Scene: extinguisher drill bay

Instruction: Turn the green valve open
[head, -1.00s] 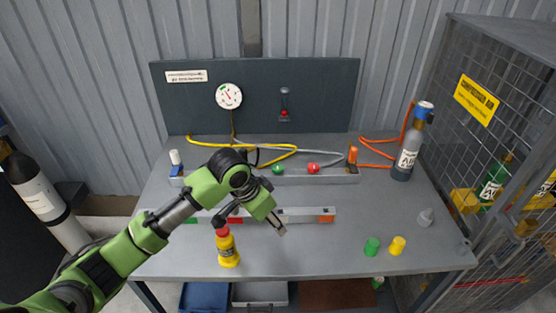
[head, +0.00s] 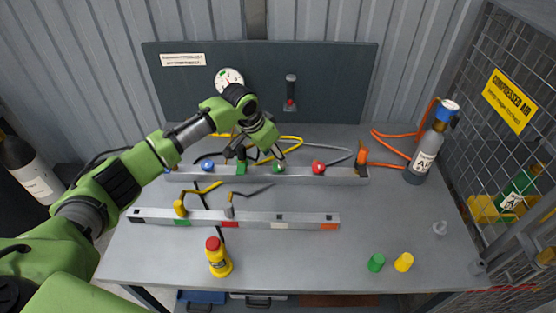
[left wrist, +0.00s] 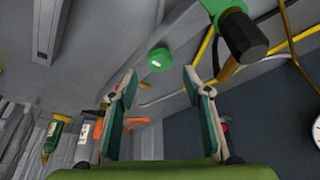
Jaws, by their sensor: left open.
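My left gripper (head: 268,155) is open above the back rail, pointing down. The left wrist view shows its two fingers (left wrist: 160,80) apart with nothing between them. A round green knob (head: 278,168) sits on the rail just below the fingertips; in the left wrist view the knob (left wrist: 160,60) appears beyond the gap, untouched. A green block-like fitting (head: 241,168) stands left of it on the rail. In the left wrist view a green body (left wrist: 222,8) with a black-ended brass stem is close by at upper right. I cannot tell which green part is the valve. My right gripper is out of view.
A blue knob (head: 207,165), a red knob (head: 318,167) and an orange fitting (head: 362,157) share the back rail. A front rail (head: 280,219) holds levers. A cylinder (head: 424,155) stands right.

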